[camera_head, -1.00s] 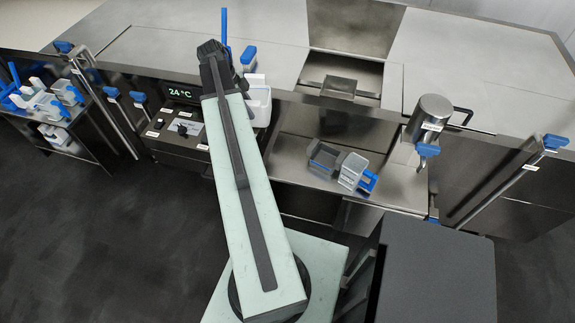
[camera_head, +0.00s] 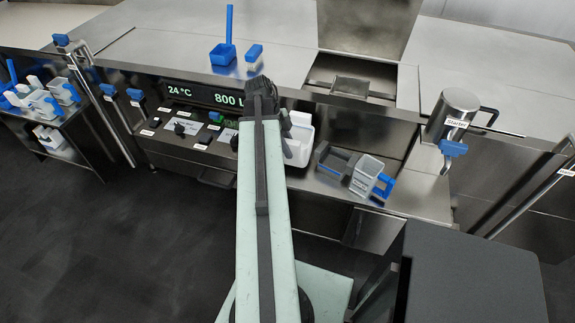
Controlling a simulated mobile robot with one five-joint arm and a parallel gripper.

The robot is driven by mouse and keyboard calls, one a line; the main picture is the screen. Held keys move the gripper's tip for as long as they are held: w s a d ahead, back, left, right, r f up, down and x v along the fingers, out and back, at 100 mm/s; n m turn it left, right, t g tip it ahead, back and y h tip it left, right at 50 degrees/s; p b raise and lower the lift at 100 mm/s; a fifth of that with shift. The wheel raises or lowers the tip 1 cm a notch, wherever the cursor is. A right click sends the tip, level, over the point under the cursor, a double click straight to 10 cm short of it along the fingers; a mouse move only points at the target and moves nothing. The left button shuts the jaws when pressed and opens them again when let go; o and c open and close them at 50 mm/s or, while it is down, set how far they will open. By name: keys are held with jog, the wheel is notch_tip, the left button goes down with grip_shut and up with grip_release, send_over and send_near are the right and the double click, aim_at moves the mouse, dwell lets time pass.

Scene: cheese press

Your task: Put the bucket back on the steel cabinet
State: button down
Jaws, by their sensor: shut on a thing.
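The bucket looks upright. I cannot tell whether its base touches the cabinet top or hangs above it.
A grey tray (camera_head: 333,160) and a white container with a blue handle (camera_head: 366,175) stand on the cabinet, right of the bucket. The control panel (camera_head: 190,130) is left of my arm. A dark grey block (camera_head: 470,275) fills the lower right.

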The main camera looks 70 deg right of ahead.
notch_tip(320, 180, down, 4)
jog(key=b, duration=0.4)
jog(key=shift+r, duration=0.3)
jog(key=shift+f, duration=0.25)
jog(key=c, duration=1.2)
grip_release()
jog(key=shift+r, duration=0.1)
jog(key=shift+o, duration=0.2)
jog(key=p+v, duration=1.1)
jog(key=v, duration=0.1)
jog(key=shift+r+p, duration=0.2)
jog(key=shift+p, duration=0.1)
